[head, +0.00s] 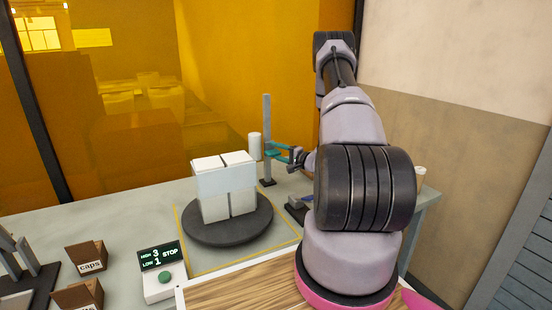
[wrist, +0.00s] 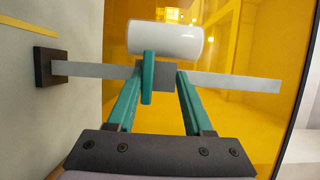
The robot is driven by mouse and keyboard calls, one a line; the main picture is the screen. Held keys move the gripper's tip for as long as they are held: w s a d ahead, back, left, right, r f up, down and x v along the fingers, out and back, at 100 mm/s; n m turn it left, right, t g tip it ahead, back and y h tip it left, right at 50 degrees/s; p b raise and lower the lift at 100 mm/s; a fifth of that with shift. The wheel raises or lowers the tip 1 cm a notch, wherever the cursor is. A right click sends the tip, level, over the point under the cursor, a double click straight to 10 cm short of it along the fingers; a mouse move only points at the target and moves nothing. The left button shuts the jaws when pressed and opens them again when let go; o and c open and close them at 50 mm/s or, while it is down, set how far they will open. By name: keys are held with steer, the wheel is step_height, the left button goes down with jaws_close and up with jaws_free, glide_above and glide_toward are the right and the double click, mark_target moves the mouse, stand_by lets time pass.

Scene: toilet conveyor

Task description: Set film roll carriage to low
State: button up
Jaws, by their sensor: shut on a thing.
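The film roll (head: 255,146) is a white cylinder beside a thin grey upright post (head: 267,115) at the back of the table. In the wrist view the post (wrist: 235,81) runs sideways, with its dark base (wrist: 50,67) at left. The grey carriage block (wrist: 165,72) sits about midway along the post, next to the white roll (wrist: 165,40). My gripper (wrist: 162,80) has its teal fingers on either side of the carriage and is shut on it. In the head view my gripper (head: 274,149) reaches the post from the right.
White boxes wrapped in a pale band (head: 226,178) stand on a dark round turntable (head: 215,232). A control box (head: 160,256) reads HIGH 3, LOW 1, STOP. A caps bin (head: 88,257) is at front left. An orange screen (head: 225,70) rises behind the table.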

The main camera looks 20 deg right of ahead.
steer(key=v, duration=0.8)
steer(key=shift+s+d, duration=0.15)
steer(key=shift+s, duration=0.15)
stand_by(0.6)
